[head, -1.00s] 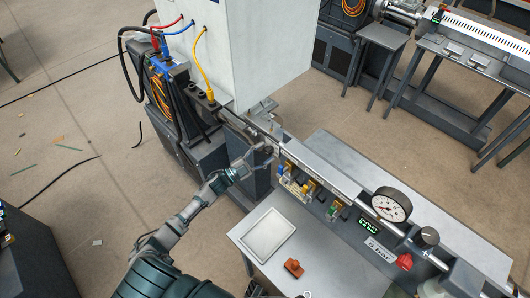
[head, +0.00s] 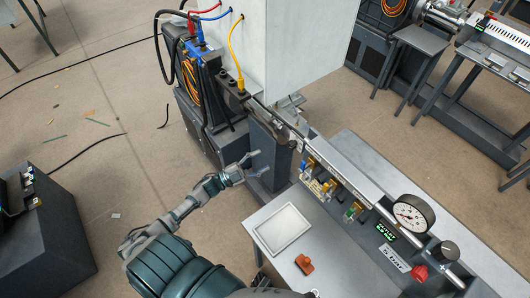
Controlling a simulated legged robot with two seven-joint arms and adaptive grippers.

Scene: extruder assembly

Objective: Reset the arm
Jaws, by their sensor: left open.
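My left arm comes in from the lower left of the head view. Its gripper (head: 254,164) is open and empty, with its fingers spread beside the dark upright block under the extruder (head: 272,150). I cannot tell whether a fingertip touches the block. The gripper is to the left of the machine's front panel and beyond the white tray (head: 284,229). My right gripper does not show.
An orange-red part (head: 304,264) lies on the grey table (head: 330,275) near the tray. A pressure gauge (head: 412,214), a black knob (head: 445,251) and a red knob (head: 419,272) sit on the machine at right. A dark cabinet (head: 50,240) stands at left. Open floor lies between.

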